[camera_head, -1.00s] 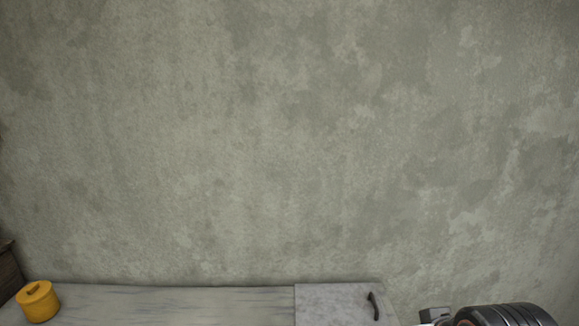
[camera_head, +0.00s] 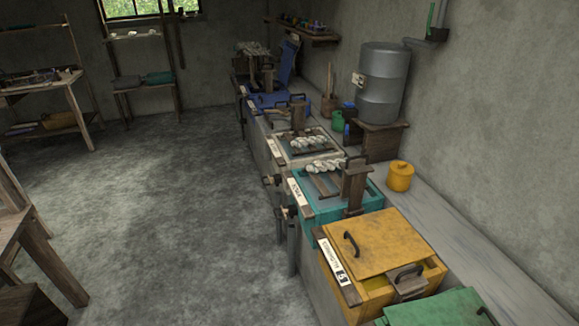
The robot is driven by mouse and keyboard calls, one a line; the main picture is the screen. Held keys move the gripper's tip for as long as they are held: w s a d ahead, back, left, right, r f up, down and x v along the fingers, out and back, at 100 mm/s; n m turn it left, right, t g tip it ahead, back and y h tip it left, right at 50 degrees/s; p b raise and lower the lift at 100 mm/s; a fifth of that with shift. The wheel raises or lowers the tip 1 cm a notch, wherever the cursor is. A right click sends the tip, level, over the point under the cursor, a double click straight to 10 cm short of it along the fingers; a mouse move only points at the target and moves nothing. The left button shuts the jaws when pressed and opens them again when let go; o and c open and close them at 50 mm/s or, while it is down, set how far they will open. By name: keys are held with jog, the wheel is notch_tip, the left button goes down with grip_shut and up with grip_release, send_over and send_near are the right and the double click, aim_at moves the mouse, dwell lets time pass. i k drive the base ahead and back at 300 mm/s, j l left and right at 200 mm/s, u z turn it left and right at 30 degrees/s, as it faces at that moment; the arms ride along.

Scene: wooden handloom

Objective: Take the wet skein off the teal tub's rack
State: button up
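The teal tub (camera_head: 363,204) stands in a row of dye tubs along the right wall. A wooden rack (camera_head: 322,184) lies across its top, with a wooden upright at its right side. A pale, twisted skein (camera_head: 324,166) lies at the far edge of the rack. Another group of pale skeins (camera_head: 306,142) lies on the rack of the whitish tub just beyond. My gripper is not in view.
A yellow lidded tub (camera_head: 385,243) and a green lid (camera_head: 437,308) are nearer. A yellow pot (camera_head: 400,176) sits on the ledge, near a grey metal drum (camera_head: 382,85). The floor (camera_head: 180,200) to the left is open.

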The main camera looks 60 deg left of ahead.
aim_at(314, 168)
jog(key=u, duration=1.9)
jog(key=i+j+z, duration=0.1)
jog(key=z, duration=0.35)
jog(key=i+j+z, duration=0.1)
jog(key=j+z, duration=0.2)
jog(key=z, duration=0.15)
jog(key=j+z, duration=0.25)
jog(key=z, duration=0.25)
jog(key=j+z, duration=0.15)
jog(key=j, duration=0.45)
jog(key=j+z, duration=0.15)
jog(key=j, duration=0.5)
jog(key=j+z, duration=0.15)
jog(key=j, duration=0.45)
jog(key=k+j+z, duration=0.2)
jog(key=j, duration=0.45)
jog(key=j+z, duration=0.15)
jog(key=j, duration=0.45)
jog(key=k+j, duration=0.1)
jog(key=j, duration=0.45)
jog(key=k+j, duration=0.1)
jog(key=j, duration=0.45)
jog(key=k+j, duration=0.1)
jog(key=j, duration=0.4)
jog(key=l, duration=0.2)
